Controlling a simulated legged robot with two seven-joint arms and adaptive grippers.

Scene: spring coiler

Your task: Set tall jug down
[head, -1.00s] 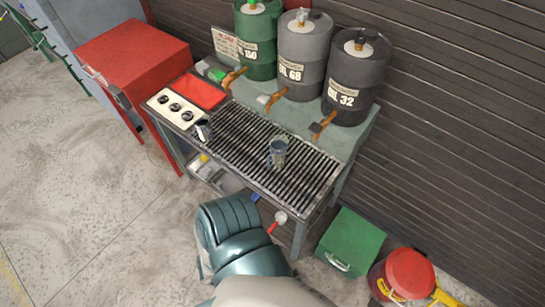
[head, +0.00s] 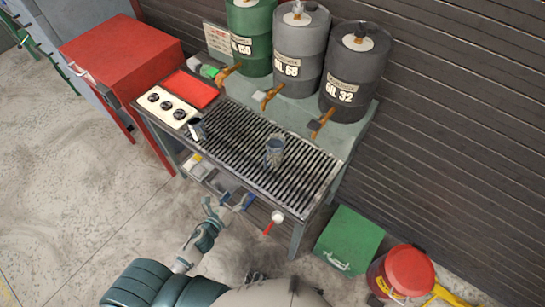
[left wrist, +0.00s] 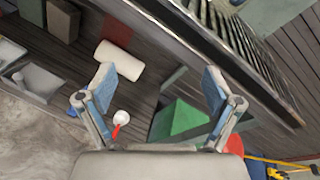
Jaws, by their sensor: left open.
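A grey-blue metal jug (head: 274,150) stands upright on the slatted grate (head: 240,150) of the workbench. A smaller dark jug (head: 197,130) stands at the grate's left end, beside the knob panel. I cannot tell for sure which one is the tall jug. My left gripper (head: 228,201) is open and empty in front of the bench, below the level of the grate and apart from both jugs. In the left wrist view its spread fingers (left wrist: 158,84) have nothing between them that they touch; no jug shows there. My right gripper is not in view.
Green, grey and dark oil drums (head: 350,80) with taps stand behind the grate. A red cabinet (head: 120,60) is at the left. A green box (head: 348,240) and a red can (head: 408,268) stand on the floor at right. A lower shelf holds a white roll (left wrist: 118,60).

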